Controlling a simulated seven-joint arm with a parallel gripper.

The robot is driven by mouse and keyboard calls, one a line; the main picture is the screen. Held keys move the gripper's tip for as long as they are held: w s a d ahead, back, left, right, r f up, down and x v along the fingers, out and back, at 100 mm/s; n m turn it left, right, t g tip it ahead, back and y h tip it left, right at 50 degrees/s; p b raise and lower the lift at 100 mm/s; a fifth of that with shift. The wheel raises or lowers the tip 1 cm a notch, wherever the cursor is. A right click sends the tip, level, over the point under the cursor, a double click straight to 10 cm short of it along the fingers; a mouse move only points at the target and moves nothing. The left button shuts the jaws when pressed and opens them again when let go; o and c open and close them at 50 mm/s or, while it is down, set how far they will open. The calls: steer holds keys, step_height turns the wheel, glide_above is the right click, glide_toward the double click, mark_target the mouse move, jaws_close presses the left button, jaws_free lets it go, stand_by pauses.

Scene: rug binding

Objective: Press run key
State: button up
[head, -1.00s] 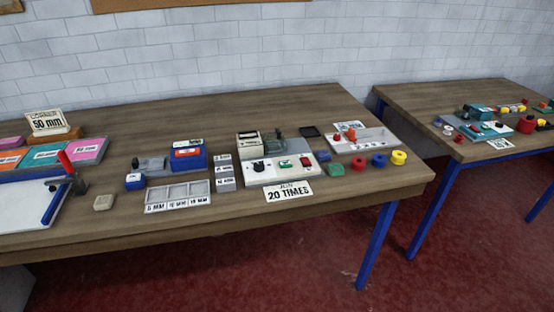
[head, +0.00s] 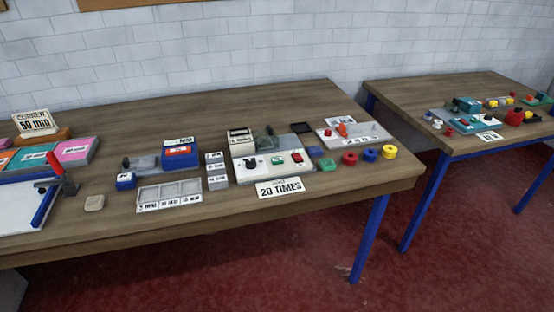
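A white control panel (head: 240,176) sits at the front of a grey machine on the near table. It carries a black knob (head: 252,164), a green key (head: 277,161) and a red key (head: 297,157) from left to right. Any lettering on the keys is too small to read, so I cannot tell by label which is the run key. A card reading "20 TIMES" (head: 280,187) lies in front of the panel. My gripper is not in view, and nothing touches the keys.
Red (head: 350,158), blue (head: 370,155) and yellow (head: 389,152) rolls stand right of the panel. A sectioned tray (head: 170,197) and small labelled blocks (head: 216,170) lie left. A second table (head: 400,90) with more items stands at right, across a gap.

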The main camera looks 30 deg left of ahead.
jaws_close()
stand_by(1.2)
